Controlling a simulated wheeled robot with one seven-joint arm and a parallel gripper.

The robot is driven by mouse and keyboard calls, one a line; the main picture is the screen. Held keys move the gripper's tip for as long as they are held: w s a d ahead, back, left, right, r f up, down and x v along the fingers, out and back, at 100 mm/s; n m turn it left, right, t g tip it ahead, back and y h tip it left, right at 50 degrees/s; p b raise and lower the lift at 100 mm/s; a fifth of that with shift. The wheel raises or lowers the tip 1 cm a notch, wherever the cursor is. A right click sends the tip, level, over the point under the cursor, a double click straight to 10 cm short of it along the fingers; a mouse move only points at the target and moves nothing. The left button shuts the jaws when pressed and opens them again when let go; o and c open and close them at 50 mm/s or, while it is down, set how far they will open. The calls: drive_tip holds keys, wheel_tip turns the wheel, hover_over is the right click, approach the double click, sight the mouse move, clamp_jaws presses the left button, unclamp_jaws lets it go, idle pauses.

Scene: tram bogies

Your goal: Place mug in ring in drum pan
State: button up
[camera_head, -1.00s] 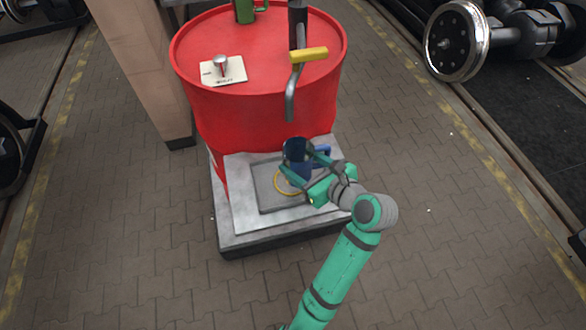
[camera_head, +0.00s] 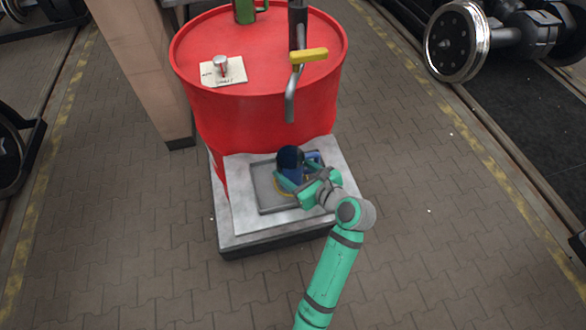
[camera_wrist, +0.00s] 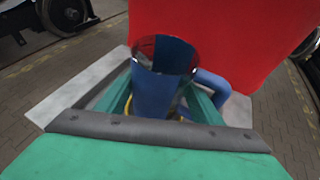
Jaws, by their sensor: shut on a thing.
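A dark blue mug (camera_head: 289,159) is held upright in my gripper (camera_head: 290,180), whose green fingers are shut around its sides. In the wrist view the mug (camera_wrist: 160,80) stands between the fingers with its open top up and its handle to the right. The yellow ring (camera_head: 279,187) lies in the grey drum pan (camera_head: 265,200), largely hidden behind the mug and fingers. The mug is over the ring. I cannot tell whether its base touches the pan.
The red drum (camera_head: 260,110) stands right behind the pan. Its tap (camera_head: 290,95) with a yellow lever (camera_head: 309,55) hangs above and behind the mug. A beige pillar (camera_head: 145,60) stands at left. Paved floor is clear at right.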

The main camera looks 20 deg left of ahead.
drive_tip(key=shift+f, duration=0.1)
drive_tip(key=o, duration=1.1)
